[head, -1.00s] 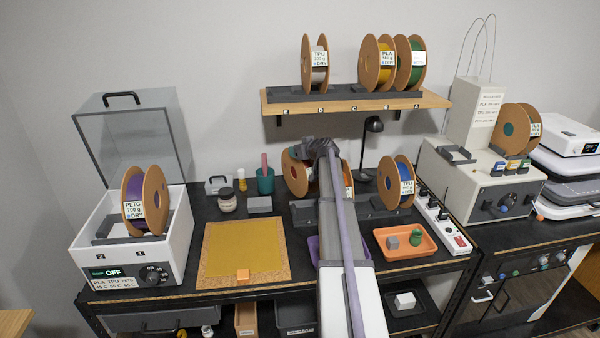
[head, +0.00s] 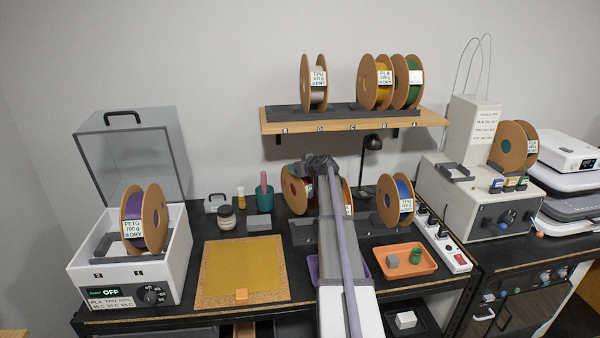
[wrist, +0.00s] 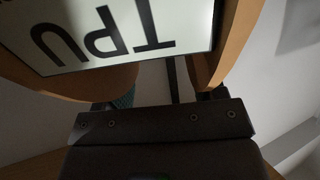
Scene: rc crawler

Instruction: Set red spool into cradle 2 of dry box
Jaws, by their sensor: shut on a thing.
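The red spool (head: 291,190), with brown flanges and reddish winding, is at the bench rack behind the workbench, partly hidden by my arm. My gripper (head: 317,168) is at its upper right and shut on it. In the wrist view, a white TPU label and the brown flanges of the spool (wrist: 150,25) fill the top, close above the dark gripper body (wrist: 165,125). Whether the spool touches the rack cannot be told. The dry box (head: 175,262) stands at left with its clear lid raised. Cradle 2 (head: 103,247), on the left, looks empty; a purple PETG spool (head: 150,215) sits at cradle 1.
A blue spool (head: 398,200) and another partly hidden spool (head: 348,195) stand on the rack (head: 303,228). The shelf (head: 350,124) above holds several spools. A cup (head: 264,200), a jar (head: 226,217) and a yellow mat (head: 243,265) lie between rack and dry box.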

